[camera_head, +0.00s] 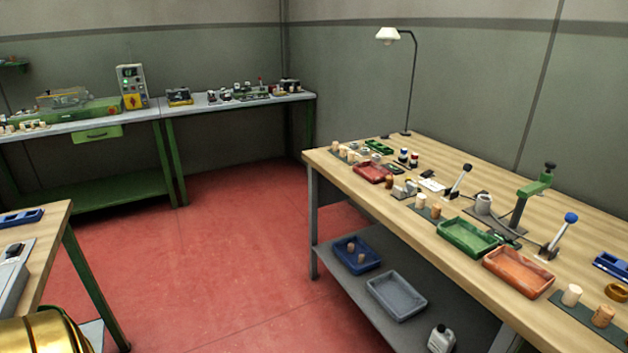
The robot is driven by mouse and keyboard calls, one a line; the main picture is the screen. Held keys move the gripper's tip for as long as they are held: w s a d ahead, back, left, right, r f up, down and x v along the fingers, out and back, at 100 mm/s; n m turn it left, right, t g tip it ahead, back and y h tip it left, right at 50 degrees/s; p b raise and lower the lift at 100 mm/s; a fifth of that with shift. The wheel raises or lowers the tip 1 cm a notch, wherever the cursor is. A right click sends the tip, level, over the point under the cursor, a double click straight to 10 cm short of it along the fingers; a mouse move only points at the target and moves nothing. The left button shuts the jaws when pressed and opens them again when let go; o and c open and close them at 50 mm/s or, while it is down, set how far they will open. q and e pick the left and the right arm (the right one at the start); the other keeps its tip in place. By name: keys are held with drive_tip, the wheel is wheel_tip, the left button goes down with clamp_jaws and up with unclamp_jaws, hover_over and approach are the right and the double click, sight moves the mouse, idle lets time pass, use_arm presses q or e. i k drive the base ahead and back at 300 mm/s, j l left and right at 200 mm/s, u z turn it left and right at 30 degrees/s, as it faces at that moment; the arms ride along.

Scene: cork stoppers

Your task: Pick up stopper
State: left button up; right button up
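Cork stoppers stand in several places on the wooden workbench (455,210) at the right. A pale stopper (571,294) and a browner stopper (603,315) stand on a dark mat near the front right. Another pale stopper (421,201) and a brown one (436,210) stand on a mat left of the green tray. More small stoppers (343,150) stand at the bench's far left end. Two stoppers (361,257) are in a blue tray on the lower shelf. Which stopper the task means cannot be told. Neither gripper is in view.
A green tray (467,238), an orange tray (518,271), a green-armed press (527,196) and a blue-knobbed lever (560,235) crowd the workbench. A grey tray (396,296) is on its shelf. Red floor (215,270) is open between the benches. Another table (35,245) edges in at left.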

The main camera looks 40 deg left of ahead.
sight(389, 184)
drive_tip(key=u, duration=0.8)
drive_tip(key=i+z, duration=0.15)
drive_tip(key=z, duration=0.2)
drive_tip(key=i+j+z, duration=0.15)
drive_tip(key=z, duration=0.2)
drive_tip(key=i+j+z, duration=0.15)
drive_tip(key=z, duration=0.15)
